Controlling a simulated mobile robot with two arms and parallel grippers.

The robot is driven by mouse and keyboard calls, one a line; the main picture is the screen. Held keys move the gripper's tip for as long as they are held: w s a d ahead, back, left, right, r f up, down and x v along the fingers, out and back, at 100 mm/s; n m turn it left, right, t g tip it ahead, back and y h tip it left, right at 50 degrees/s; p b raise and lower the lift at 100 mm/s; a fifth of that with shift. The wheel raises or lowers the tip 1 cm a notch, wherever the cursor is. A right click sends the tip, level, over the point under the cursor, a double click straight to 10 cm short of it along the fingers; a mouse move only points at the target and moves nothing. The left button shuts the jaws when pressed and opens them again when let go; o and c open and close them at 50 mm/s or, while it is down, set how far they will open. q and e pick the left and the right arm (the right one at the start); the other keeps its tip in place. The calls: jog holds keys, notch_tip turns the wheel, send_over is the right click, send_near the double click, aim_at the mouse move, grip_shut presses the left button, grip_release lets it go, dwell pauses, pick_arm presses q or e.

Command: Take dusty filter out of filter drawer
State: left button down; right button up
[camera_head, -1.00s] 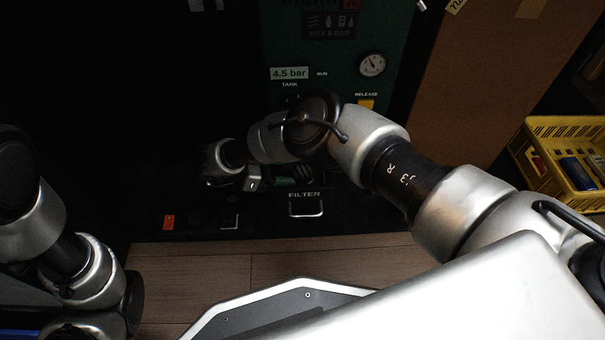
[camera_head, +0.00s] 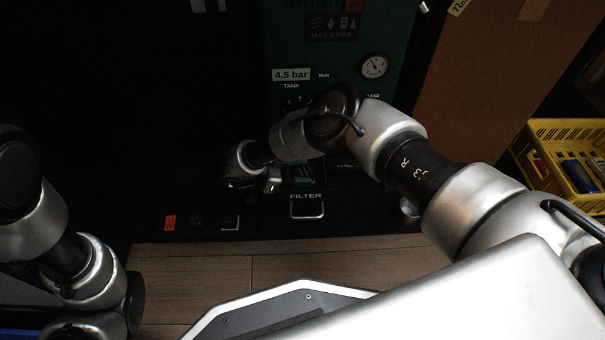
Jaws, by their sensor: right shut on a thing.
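The filter drawer (camera_head: 306,197) is the dark front with the word FILTER and a pale bar handle, low on the green machine. It looks pulled out, with green parts showing in the dark space behind its front. My right gripper (camera_head: 270,184) is at the drawer's left side, above floor level, and nothing grips the handle. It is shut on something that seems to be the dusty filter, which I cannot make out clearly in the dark. My left arm shows at the left edge; its gripper is not in view.
An orange tag (camera_head: 169,222) is low at left. The wooden floor in front is clear.

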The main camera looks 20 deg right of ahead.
aim_at(300, 173)
notch_tip(300, 173, up, 18)
jog(key=p, duration=1.2)
